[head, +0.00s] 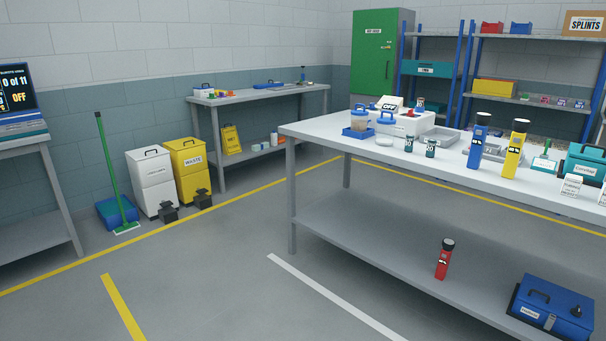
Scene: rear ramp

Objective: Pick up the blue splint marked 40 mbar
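A blue upright tube-like piece with a dark top (478,142) stands on the grey workbench (330,133), towards its right half. It has a small pale label, too small to read, so I cannot tell whether it is marked 40 mbar. A similar yellow piece (514,150) stands just right of it, and a red one (444,260) stands on the bench's lower shelf. A cardboard box marked SPLINTS (585,24) sits on top of the rack at the upper right. Neither of my grippers is in view.
A blue toolbox (551,306) sits on the lower shelf. Small dark jars (430,148), a white device (402,122) and a teal case (587,163) share the bench top. White and yellow bins (190,170) stand by the wall.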

